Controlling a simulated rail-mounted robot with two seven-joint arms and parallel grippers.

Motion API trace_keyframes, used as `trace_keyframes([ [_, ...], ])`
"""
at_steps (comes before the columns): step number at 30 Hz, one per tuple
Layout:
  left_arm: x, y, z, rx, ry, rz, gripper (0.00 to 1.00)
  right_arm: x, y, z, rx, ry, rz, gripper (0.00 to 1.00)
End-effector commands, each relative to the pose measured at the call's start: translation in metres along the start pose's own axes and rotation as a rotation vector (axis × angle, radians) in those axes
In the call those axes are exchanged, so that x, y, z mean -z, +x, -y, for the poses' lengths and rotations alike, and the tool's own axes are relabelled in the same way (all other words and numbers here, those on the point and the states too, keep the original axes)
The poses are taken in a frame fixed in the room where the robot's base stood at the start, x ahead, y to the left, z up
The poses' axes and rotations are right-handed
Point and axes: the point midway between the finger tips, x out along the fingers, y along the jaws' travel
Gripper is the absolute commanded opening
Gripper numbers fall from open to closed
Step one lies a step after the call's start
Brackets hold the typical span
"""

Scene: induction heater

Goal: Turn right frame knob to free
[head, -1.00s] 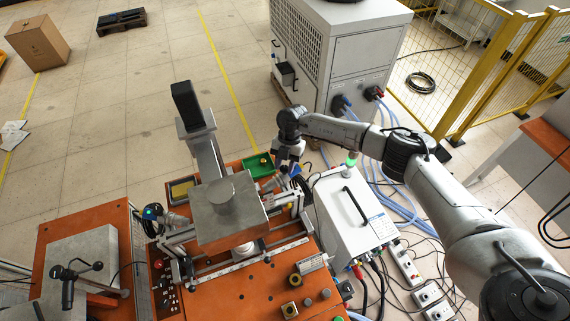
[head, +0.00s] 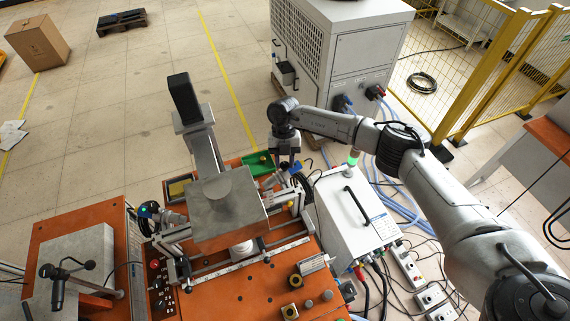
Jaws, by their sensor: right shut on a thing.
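My right gripper (head: 287,170) points down at the right side of the silver frame (head: 290,196) on the orange bench. It is shut at the spot of the right frame knob, which its fingers and the small parts around it mostly hide. How far the knob is turned cannot be told at this size. A small blue part (head: 297,167) shows just right of the fingers. My left gripper does not show.
A grey block unit (head: 228,212) stands in the middle of the bench, left of my gripper. A green tray (head: 258,163) lies behind it. A white box with a black handle (head: 352,212) and cables stand close on the right. A large grey cabinet (head: 364,66) stands behind.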

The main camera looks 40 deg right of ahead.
Motion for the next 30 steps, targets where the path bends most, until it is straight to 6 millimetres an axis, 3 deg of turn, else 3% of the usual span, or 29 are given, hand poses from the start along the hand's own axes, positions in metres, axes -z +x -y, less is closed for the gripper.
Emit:
trace_keyframes([
  [12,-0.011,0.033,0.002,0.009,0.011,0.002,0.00,-0.001,0.002,-0.003,0.151,-0.367,0.002,0.09],
  [30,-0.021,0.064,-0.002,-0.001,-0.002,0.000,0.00,0.002,0.002,-0.005,0.356,-0.862,0.002,0.09],
])
